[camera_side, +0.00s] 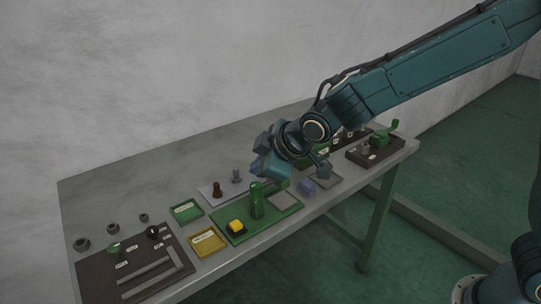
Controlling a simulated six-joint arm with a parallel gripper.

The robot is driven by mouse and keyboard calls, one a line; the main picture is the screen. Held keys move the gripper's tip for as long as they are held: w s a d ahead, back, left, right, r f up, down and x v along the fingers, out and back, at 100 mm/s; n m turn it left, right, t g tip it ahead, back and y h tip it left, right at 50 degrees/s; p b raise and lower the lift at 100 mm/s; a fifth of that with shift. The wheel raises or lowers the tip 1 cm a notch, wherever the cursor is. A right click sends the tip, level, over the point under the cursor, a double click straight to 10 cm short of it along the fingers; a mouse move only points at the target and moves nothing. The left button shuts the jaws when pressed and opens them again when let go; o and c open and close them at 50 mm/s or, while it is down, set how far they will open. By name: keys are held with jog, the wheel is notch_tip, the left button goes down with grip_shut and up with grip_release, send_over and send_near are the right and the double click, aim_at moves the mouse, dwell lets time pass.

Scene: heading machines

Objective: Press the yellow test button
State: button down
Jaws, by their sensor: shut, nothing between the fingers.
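The yellow test button (236,225) sits on the left part of a green base plate (262,228) on the table. A green upright cylinder (257,200) stands on the same plate just right of the button. My gripper (258,172) is shut and empty. It hangs above the plate, up and to the right of the button and apart from it. In this view it appears over the top of the green cylinder; the exact gap cannot be told.
The grey table (130,180) also holds a green tray (187,211), a yellow tray (208,242), a dark board with fixtures (105,275) at the left, a blue block (307,187) and a green machine (380,138) at the right. The table's back left is clear.

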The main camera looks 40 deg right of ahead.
jog(key=n, duration=0.2)
send_over(240, 226)
notch_tip(240, 226, down, 4)
jog(key=shift+t+y, duration=0.3)
jog(key=shift+f, duration=0.2)
jog(key=shift+f, duration=4.25)
jog(key=shift+f, duration=1.05)
jog(key=shift+r, duration=1.05)
